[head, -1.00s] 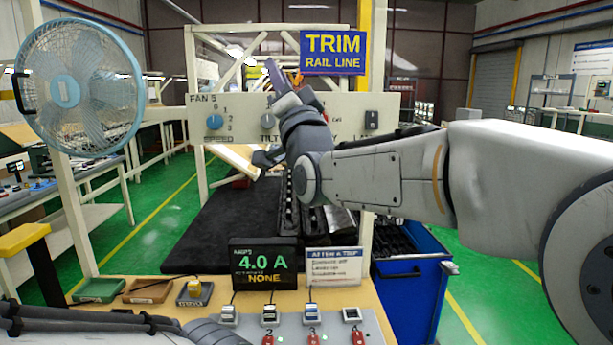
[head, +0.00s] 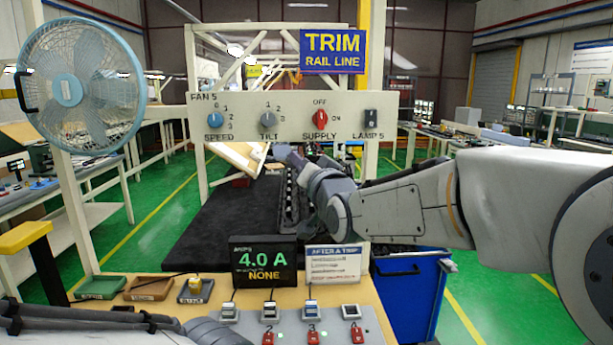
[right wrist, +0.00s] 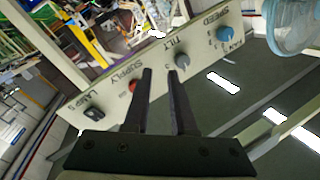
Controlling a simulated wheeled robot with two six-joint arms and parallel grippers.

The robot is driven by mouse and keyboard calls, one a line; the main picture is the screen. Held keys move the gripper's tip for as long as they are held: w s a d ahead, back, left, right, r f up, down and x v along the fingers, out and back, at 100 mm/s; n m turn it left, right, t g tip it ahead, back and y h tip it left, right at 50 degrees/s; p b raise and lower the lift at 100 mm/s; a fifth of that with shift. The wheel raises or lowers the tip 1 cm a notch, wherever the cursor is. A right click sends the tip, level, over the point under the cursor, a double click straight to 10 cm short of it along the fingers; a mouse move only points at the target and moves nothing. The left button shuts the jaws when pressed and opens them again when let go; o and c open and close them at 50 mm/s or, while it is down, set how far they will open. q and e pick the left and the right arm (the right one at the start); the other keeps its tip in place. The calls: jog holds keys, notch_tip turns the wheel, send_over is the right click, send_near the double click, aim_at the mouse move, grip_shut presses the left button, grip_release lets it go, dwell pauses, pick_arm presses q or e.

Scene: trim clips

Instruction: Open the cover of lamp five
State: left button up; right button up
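The lamp five switch (head: 371,118) is a small dark plate with a lighter middle at the right end of the cream control panel (head: 270,128). It also shows in the right wrist view (right wrist: 94,113), at the lower left. A separate cover is too small to make out. My right gripper (right wrist: 160,72) is open and empty, its two dark fingers apart. In the wrist view its tips lie between the red supply knob (right wrist: 133,85) and the tilt knob (right wrist: 182,61), apart from the lamp switch. In the head view it sits low, below the panel. My left gripper is out of view.
A blue speed knob (head: 214,120) is at the panel's left end, beside a fan (head: 80,85). A meter (head: 262,266) reading 4.0 A and a white sign (head: 333,264) stand on the wooden bench below. A blue cabinet (head: 410,300) stands at right.

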jog(key=shift+d+f+g+h, duration=0.15)
jog(key=shift+d+f, duration=0.1)
jog(key=shift+f, duration=0.45)
jog(key=shift+d+f+g+h, duration=0.15)
jog(key=shift+d+f, duration=0.05)
jog(key=shift+f, duration=0.45)
jog(key=shift+s, duration=0.1)
